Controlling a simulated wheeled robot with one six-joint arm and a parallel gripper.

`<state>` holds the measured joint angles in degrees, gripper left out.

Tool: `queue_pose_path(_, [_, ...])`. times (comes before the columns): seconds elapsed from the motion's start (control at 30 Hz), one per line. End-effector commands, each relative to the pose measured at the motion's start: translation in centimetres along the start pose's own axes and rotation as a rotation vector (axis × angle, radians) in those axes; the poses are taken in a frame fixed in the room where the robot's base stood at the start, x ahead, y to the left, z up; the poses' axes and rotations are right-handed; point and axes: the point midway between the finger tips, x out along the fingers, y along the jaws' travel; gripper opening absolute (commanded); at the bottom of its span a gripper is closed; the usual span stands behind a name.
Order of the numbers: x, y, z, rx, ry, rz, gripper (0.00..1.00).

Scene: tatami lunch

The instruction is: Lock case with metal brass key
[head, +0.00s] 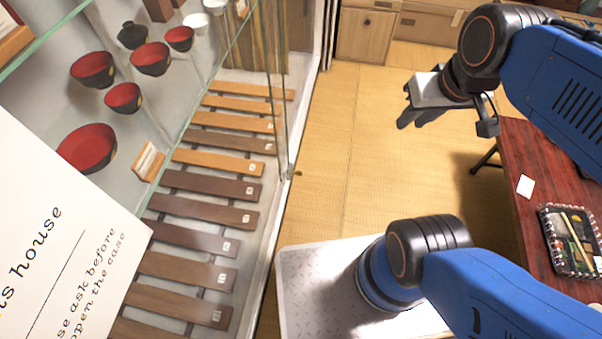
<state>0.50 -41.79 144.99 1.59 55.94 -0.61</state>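The glass display case (279,110) fills the left side of the head view. A small metal lock fitting (288,174) sits on its front glass edge. A tiny brass-coloured piece (298,173) sticks out from the fitting to the right; it looks like the brass key, but it is too small to be certain. My gripper (414,121) hangs over the tatami at the upper right, well apart from the case and the fitting. Its dark fingers point down and left. I see nothing held, but the gap between the fingers is unclear from this angle.
Inside the case are red and black bowls (92,69) and a wooden slat instrument (215,187). A white sign (60,240) stands at lower left. Tatami (335,150) between is clear.

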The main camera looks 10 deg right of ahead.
Motion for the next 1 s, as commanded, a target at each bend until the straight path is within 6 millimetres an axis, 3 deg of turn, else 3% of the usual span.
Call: queue_pose_path(1.0, [13.0, -3.4, -3.6, 0.306, -0.589, -0.301, 0.23])
